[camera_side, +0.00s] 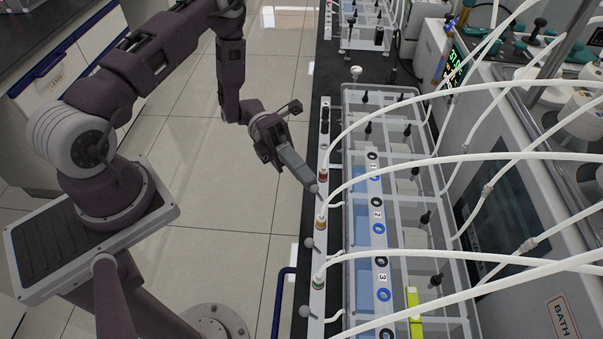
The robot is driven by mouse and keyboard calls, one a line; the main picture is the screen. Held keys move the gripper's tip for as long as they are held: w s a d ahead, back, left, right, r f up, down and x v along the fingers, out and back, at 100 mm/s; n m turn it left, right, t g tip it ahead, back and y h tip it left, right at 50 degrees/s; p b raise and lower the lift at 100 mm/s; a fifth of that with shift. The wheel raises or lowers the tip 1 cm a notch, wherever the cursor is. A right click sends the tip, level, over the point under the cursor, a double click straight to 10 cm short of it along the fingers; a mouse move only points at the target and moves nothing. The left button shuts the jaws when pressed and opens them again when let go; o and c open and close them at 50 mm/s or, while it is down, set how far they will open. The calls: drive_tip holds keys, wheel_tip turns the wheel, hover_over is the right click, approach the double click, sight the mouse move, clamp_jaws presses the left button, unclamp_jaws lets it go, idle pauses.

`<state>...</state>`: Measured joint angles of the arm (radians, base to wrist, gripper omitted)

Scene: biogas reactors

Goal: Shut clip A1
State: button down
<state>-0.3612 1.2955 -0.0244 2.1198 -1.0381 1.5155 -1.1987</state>
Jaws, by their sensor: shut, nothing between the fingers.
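My gripper (308,179) is shut and empty, reaching down and right to the narrow pale rail (322,200) at the bench's near edge. Its tips are close to a small grey round knob (315,188) beside the red-collared tube fitting (323,176); I cannot tell whether they touch. Similar knobs stand by the orange-collared fitting (321,222) and the green-collared fitting (318,282). No label A1 is readable, and whether the clip at the red fitting is open or shut cannot be told.
White tubes (450,158) arch from the rail over the clear tank (350,95), with markers 1, 2 and 3, towards the machine (510,190) on the right. A second rack (365,25) stands at the back. Open floor (220,210) lies left of the bench.

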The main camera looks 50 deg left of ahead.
drive_tip(key=n+y, duration=0.1)
drive_tip(key=n, duration=0.1)
drive_tip(key=w+d+r+n+y, duration=0.1)
drive_tip(key=n+y, duration=0.2)
drive_tip(key=shift+w+d+r+n+y, duration=0.25)
drive_tip(key=shift+w+d+n+y, duration=0.05)
drive_tip(key=shift+w+d+n, duration=0.1)
drive_tip(key=r+v, duration=0.1)
drive_tip(key=v, duration=1.3)
drive_tip(key=shift+w, duration=0.15)
drive_tip(key=shift+d, duration=0.15)
drive_tip(key=s+r+n+t+y, duration=0.4)
drive_tip(key=s+n, duration=0.5)
drive_tip(key=n, duration=0.8)
drive_tip(key=s+d+r+n+t+y, duration=0.1)
drive_tip(key=s+r+n+t+y, duration=0.4)
drive_tip(key=n, duration=1.2)
drive_tip(key=s+r+y, duration=0.4)
drive_tip(key=y, duration=0.1)
drive_tip(key=shift+r, duration=0.3)
